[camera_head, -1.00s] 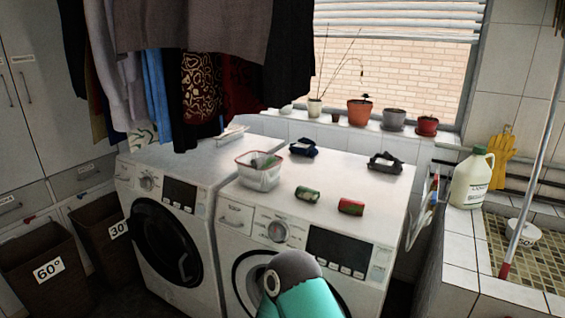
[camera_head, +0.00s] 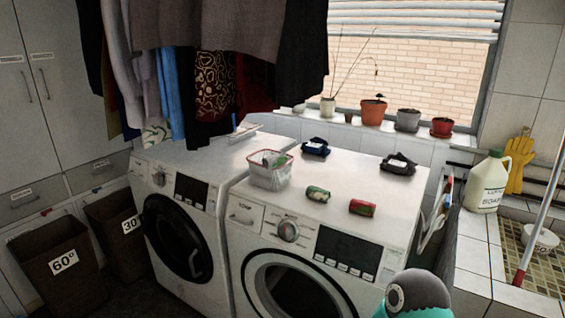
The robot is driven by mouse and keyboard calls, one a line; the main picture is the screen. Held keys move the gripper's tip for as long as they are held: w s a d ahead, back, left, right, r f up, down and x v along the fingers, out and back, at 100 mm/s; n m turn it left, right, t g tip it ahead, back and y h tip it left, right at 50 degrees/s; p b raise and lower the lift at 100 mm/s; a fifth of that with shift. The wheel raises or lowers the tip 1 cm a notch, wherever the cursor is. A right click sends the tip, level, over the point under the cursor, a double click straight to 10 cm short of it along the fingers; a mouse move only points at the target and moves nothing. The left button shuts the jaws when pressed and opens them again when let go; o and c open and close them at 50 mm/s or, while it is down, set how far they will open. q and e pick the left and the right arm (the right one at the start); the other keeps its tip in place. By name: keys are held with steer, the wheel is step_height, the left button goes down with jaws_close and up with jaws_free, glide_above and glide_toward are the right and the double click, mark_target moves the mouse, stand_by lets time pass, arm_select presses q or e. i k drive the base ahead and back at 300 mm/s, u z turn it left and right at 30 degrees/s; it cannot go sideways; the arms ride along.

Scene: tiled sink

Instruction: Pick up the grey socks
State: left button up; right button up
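A dark grey folded bundle with a white label (camera_head: 398,164), which looks like the grey socks, lies on top of the right washing machine (camera_head: 345,180), near its back right corner. A dark blue bundle with a white label (camera_head: 316,147) lies to its left. A green roll (camera_head: 318,194) and a red roll (camera_head: 362,207) lie nearer the machine's front edge. A teal and dark grey part of one of my arms shows at the bottom right. Neither of my grippers is in view.
A clear basket with a red rim (camera_head: 270,176) stands at the right machine's left side. Clothes (camera_head: 215,40) hang above the left machine (camera_head: 185,165). A detergent jug (camera_head: 487,182) stands on the tiled ledge at right. Potted plants (camera_head: 373,111) line the windowsill.

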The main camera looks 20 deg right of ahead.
mark_target(273, 161)
steer(key=z, duration=0.05)
steer(key=i, duration=1)
steer(key=u, duration=0.05)
